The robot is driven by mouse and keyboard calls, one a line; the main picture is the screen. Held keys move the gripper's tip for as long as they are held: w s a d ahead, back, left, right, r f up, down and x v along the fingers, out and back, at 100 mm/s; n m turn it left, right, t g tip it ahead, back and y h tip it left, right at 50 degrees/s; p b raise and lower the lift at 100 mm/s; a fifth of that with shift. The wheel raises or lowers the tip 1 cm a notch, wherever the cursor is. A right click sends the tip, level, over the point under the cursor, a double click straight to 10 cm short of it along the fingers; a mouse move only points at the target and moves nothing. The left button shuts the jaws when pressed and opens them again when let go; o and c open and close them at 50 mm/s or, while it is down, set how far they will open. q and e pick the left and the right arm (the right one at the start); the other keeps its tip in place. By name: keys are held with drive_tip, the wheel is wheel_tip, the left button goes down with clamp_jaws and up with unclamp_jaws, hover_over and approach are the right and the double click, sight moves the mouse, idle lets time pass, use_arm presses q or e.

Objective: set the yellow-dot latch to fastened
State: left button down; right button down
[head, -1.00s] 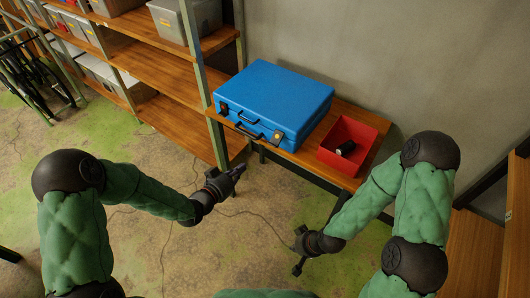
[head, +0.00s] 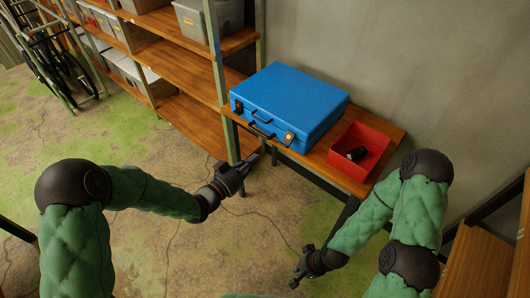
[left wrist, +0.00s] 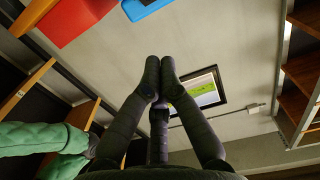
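The blue case (head: 295,98) lies shut on the wooden bench, its front with a dark handle (head: 262,119) towards me. A small dark latch (head: 238,106) with a reddish spot sits at the front's left. A pale latch (head: 289,136) with a yellowish tint sits at its right. The dots and latch positions are too small to tell. My left gripper (head: 254,159) is empty, below and in front of the case, apart from it; its fingertips are together in the left wrist view (left wrist: 160,64). My right gripper (head: 297,280) hangs low in front of the bench; its fingers are unclear.
A red open bin (head: 369,141) with a black object (head: 356,154) in it stands right of the case on the bench (head: 397,131). A wooden shelf unit (head: 190,75) with grey boxes adjoins on the left. The floor before the bench is clear.

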use_arm(q)
drive_tip(key=b, duration=0.2)
approach(287, 139)
wheel_tip(287, 139, up, 4)
drive_tip(key=w+d+f+b, duration=0.2)
drive_tip(key=w+f, duration=0.1)
drive_tip(key=shift+w+d+f, duration=0.1)
drive_tip(key=shift+w, duration=0.1)
drive_tip(key=shift+s, duration=0.15)
